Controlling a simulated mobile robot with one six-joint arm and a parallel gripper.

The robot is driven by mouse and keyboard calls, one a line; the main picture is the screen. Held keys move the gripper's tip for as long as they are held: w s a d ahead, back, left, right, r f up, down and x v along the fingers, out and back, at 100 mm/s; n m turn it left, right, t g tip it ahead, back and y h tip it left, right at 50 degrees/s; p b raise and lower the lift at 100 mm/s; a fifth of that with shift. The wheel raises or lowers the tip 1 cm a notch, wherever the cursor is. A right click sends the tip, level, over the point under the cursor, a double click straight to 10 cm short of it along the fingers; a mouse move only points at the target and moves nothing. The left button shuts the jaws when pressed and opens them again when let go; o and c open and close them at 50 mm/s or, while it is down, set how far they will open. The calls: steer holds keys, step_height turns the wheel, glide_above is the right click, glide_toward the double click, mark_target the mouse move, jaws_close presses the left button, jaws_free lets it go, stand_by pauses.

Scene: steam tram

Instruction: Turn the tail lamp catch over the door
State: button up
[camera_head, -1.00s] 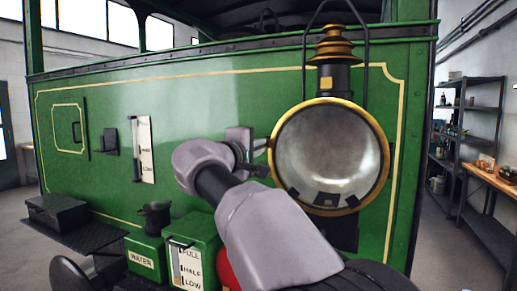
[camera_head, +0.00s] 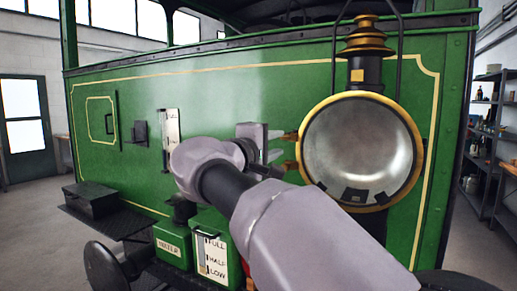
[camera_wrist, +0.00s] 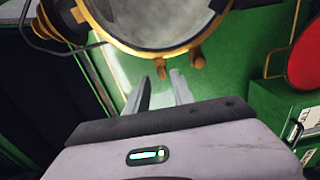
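The tail lamp (camera_head: 361,150) is a big round lamp with a brass rim and a pale glass door, mounted on the green tram panel. Two small brass pieces stick out at the left of its rim, an upper one (camera_head: 290,136) and a lower one (camera_head: 289,165); I cannot tell which is the catch. In the wrist view they hang below the rim, one at left (camera_wrist: 160,68) and one at right (camera_wrist: 197,60). My gripper (camera_head: 277,146) is just left of them, its fingers apart and empty. In the wrist view the fingertips (camera_wrist: 159,75) are near the left piece; contact is unclear.
Green boxes marked WATER (camera_head: 172,248) and FULL, HALF, LOW (camera_head: 214,243) stand below my arm. A red disc (camera_wrist: 305,55) shows at right in the wrist view.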

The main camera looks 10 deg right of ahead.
steer(key=p+v, duration=0.1)
steer(key=v, duration=0.9)
steer(key=shift+s+a, duration=0.25)
steer(key=shift+s, duration=0.05)
steer(key=s+d+f+m+g+y, duration=0.25)
steer(key=s+d+f+g, duration=0.3)
steer(key=d+f, duration=0.5)
steer(key=s+d+f+m+g+y, duration=0.25)
steer(key=s+f+m+y, duration=0.2)
steer(key=s+f, duration=0.85)
steer(key=s+a+f+m+y, duration=0.5)
steer(key=s+a+f+m, duration=0.2)
steer(key=s+f+m, duration=0.1)
steer(key=shift+s+a+g+y, duration=0.3)
steer(key=shift+s+g, duration=0.1)
steer(key=shift+s, duration=0.15)
